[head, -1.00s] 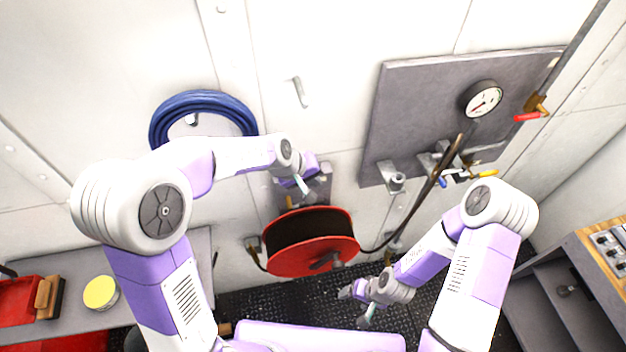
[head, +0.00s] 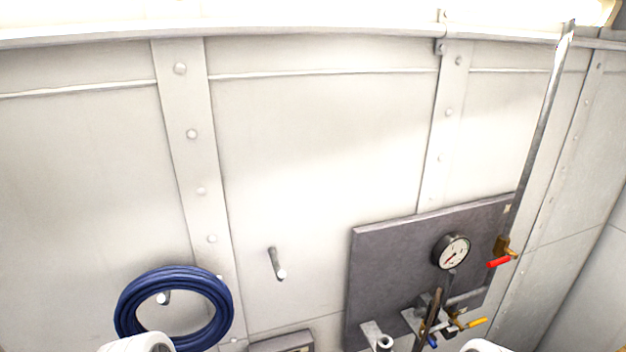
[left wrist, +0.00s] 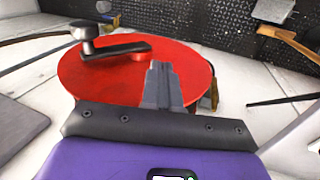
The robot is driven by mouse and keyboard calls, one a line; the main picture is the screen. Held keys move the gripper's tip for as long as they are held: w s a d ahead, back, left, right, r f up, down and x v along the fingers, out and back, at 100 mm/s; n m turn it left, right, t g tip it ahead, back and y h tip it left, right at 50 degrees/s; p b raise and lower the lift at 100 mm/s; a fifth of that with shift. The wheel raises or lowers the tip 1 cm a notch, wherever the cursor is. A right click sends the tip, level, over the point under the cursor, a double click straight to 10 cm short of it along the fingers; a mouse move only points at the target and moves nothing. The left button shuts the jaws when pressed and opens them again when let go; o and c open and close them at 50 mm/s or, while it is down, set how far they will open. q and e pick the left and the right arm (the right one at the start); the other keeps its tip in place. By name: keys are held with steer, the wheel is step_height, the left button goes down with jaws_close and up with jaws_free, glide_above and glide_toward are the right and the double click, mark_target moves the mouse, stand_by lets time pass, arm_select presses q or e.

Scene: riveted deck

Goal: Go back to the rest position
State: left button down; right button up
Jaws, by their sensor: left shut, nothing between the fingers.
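My left gripper (left wrist: 160,85) shows in the left wrist view, shut and empty. It is in front of the red hose reel (left wrist: 85,78), whose crank (left wrist: 115,48) with a dark knob lies to the left of the fingers. I cannot tell how far the fingers are from the reel. In the head view neither gripper shows; only pale tops of my two arms show at the bottom edge.
A coiled blue hose (head: 222,300) hangs on the wall at the lower left. A bare hook (head: 276,263) is right of it. A grey panel (head: 385,255) carries a gauge (head: 451,252), and red (head: 500,262) and yellow (head: 478,322) valve handles are close by. The upper wall is clear.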

arm_select(q)
steer(key=s+d+f+g, duration=0.1)
steer(key=s+f, duration=0.2)
steer(key=s, duration=0.4)
step_height(320, 180, down, 15)
steer(key=b, duration=1.5)
steer(key=shift+w+f+h, duration=0.15)
steer(key=shift+f+h, duration=0.05)
steer(key=shift+h, duration=0.2)
